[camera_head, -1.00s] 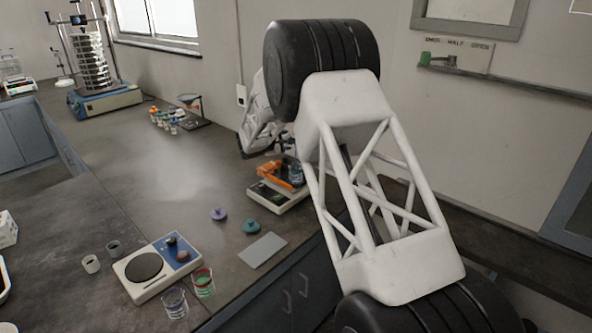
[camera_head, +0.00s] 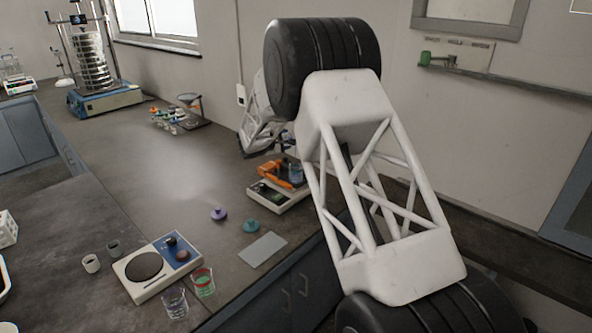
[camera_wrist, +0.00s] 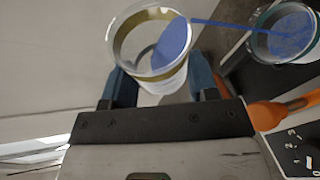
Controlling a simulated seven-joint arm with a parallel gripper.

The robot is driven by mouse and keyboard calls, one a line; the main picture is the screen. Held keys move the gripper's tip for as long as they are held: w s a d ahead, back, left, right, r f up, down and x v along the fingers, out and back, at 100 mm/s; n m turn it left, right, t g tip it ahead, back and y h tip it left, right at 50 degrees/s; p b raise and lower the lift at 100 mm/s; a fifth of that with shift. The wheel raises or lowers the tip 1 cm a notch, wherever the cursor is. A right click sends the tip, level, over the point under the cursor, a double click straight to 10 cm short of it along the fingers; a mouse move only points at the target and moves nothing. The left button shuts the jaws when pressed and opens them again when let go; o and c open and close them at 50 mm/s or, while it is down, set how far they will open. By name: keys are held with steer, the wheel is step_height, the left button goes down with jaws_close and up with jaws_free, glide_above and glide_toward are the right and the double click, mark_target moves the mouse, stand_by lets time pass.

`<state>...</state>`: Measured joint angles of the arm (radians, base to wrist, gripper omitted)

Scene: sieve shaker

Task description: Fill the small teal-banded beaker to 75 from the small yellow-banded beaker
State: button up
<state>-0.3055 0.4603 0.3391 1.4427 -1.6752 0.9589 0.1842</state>
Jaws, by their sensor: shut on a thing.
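In the wrist view my gripper (camera_wrist: 160,88) is shut on the small yellow-banded beaker (camera_wrist: 128,40), which is tilted. Blue contents (camera_wrist: 172,46) lie against its right side. A thin blue stream (camera_wrist: 222,24) runs from its lip to the small teal-banded beaker (camera_wrist: 256,46) at the right. That beaker holds blue contents (camera_wrist: 288,38); its level against any mark cannot be read. It stands over a dark surface beside the gripper. In the head view a clear vessel (camera_head: 296,174) shows by the balance (camera_head: 280,200), but I cannot tell which beaker it is.
An orange part (camera_wrist: 288,108) lies close to the gripper's right. In the head view, purple (camera_head: 218,214) and teal (camera_head: 251,226) knobbed pieces, a grey plate (camera_head: 262,250) and a hotplate-like device (camera_head: 155,268) are on the bench. Two glasses (camera_head: 174,302) (camera_head: 203,282) stand near its front edge.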

stand_by(0.5)
steer(key=shift+f+n, duration=0.3)
steer(key=shift+n, duration=0.1)
steer(key=shift+r+n+g, duration=0.25)
steer(key=shift+n+g, duration=0.35)
stand_by(0.5)
steer(key=shift+n, duration=0.3)
steer(key=shift+w+a+f+n+g+h, duration=0.1)
steer(key=shift+w+f+n+g+h, duration=0.05)
steer(key=shift+f+n+g+h, duration=0.2)
steer(key=shift+w+a+f+n+g+h+b, duration=0.2)
steer(key=shift+w+a+f+n+g+b, duration=0.15)
steer(key=shift+w+n+g, duration=0.15)
steer(key=shift+w+a+f+n+g+h+b, duration=0.15)
steer(key=shift+w+a+f+n+g+b, duration=0.15)
steer(key=shift+w+n, duration=0.2)
steer(key=shift+w+a+f+n+g+h+b, duration=0.25)
steer(key=shift+f+n, duration=0.25)
steer(key=shift+f, duration=0.7)
steer(key=shift+w+a+f+n+g+h, duration=0.15)
steer(key=shift+w+f+n+g, duration=0.25)
steer(key=shift+f, duration=0.8)
steer(key=shift+w+a+f+n+g+h+b, duration=0.1)
steer(key=shift+w+f+n+g+h+b, duration=0.15)
steer(key=shift+f+n, duration=0.65)
